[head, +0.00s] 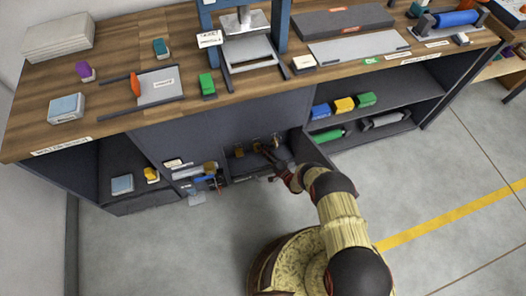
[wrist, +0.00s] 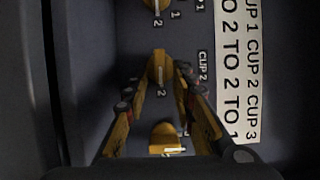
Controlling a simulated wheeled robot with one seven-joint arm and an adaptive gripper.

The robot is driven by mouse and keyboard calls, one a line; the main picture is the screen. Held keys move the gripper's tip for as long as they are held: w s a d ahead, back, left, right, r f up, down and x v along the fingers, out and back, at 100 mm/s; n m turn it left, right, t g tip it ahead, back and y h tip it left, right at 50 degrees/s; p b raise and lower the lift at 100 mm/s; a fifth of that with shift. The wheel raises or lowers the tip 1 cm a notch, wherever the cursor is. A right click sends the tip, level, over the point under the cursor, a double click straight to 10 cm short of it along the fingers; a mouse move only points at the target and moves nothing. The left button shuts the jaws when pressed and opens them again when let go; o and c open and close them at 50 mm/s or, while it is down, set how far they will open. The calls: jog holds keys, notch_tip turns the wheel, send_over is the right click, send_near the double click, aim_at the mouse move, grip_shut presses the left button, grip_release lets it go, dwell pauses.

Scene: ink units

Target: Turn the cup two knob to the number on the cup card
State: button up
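The cup two knob (wrist: 160,66) is yellow and sits in the middle of the wrist view on a dark panel, with a "CUP 2" label beside it and a "2" below it. My gripper (wrist: 162,84) has one finger on each side of this knob, tips close to it. Whether they touch it I cannot tell. The knob's pointer setting is hard to read behind the fingers. The cup card (wrist: 239,70) is white, right of the knobs, and reads CUP 2 TO 2. In the head view my gripper (head: 266,150) reaches into the open bay below the bench.
Another yellow knob (wrist: 157,5) is above, cut by the frame edge, and a third yellow knob (wrist: 165,133) is below, between my fingers. The wooden bench top (head: 120,70) overhangs the bay. A shelf unit (head: 385,100) stands right of my arm. The floor (head: 440,180) is clear.

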dwell(0.3)
jog(key=v, duration=1.2)
jog(key=shift+f, duration=0.1)
